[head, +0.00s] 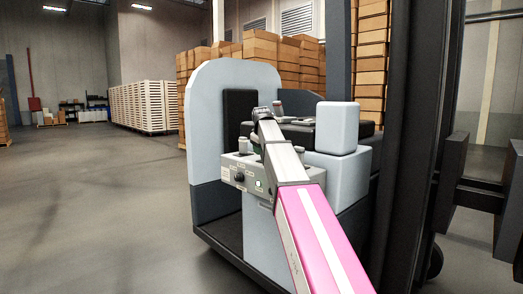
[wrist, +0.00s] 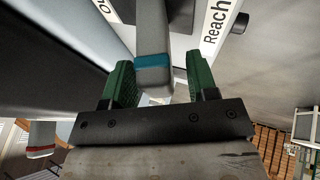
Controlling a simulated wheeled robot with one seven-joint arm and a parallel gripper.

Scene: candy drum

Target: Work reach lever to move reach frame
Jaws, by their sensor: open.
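A grey lever with a teal band (wrist: 153,62) stands between the green fingers of my gripper (wrist: 159,72) in the wrist view. The gripper is open, with a visible gap on the right side of the lever; contact on the left is unclear. A white label reading "Reach" (wrist: 216,28) lies just right of this lever. In the head view my arm reaches to the truck's control panel (head: 238,172), and hides the gripper and this lever for the most part. The truck's dark mast (head: 403,130) stands at the right.
Another grey lever, with a red band (wrist: 42,140), is at the lower left of the wrist view. A dark knob (wrist: 239,25) is at the upper right. A pale cushion-like block (head: 337,128) stands right of the panel. Open floor (head: 90,200) lies left of the truck.

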